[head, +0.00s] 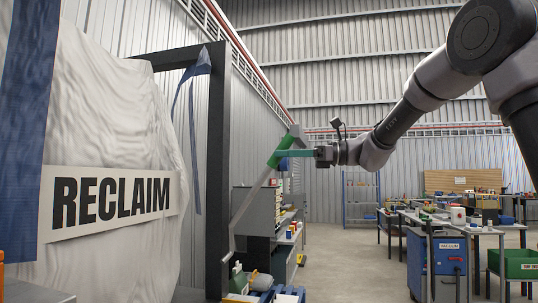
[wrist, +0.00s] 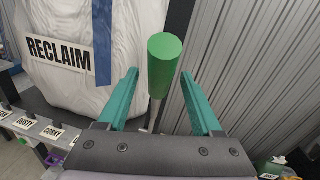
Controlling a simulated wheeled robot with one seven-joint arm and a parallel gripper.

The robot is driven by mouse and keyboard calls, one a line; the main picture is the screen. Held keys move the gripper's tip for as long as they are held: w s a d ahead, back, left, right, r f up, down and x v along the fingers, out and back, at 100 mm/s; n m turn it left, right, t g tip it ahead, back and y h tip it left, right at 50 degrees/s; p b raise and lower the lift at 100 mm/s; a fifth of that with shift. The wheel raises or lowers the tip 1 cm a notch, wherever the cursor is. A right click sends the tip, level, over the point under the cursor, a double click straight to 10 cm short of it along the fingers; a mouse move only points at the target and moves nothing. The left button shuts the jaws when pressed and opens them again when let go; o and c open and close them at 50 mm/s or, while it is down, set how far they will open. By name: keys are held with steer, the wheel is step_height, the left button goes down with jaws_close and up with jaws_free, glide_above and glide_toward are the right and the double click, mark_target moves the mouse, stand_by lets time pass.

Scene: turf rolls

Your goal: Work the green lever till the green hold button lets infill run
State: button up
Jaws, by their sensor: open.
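The green lever (head: 286,142) has a green grip on a long pale grey bar, which slants down to the left in the head view. In the wrist view the green grip (wrist: 165,62) is a thick cylinder with its round end facing the camera, and its thin stem runs down below it. My gripper (head: 284,153) is at the grip in the head view. In the wrist view its teal fingers (wrist: 159,78) are spread, one on each side of the lever, with visible gaps; I see no contact. I cannot make out the green hold button in either view.
A big pale bag with a RECLAIM sign (head: 112,201) hangs in a dark frame (head: 216,170) at left. A grey ledge (wrist: 40,128) carries small labels, including DUSTY and CORKY. A blue VACUUM cabinet (head: 437,262) and workbenches stand right. Open floor (head: 350,262) lies between.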

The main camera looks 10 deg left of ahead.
glide_above(261, 181)
steer(key=d, duration=0.2)
steer(key=shift+w, duration=0.15)
steer(key=shift+c, duration=0.4)
jaws_close()
stand_by(0.9)
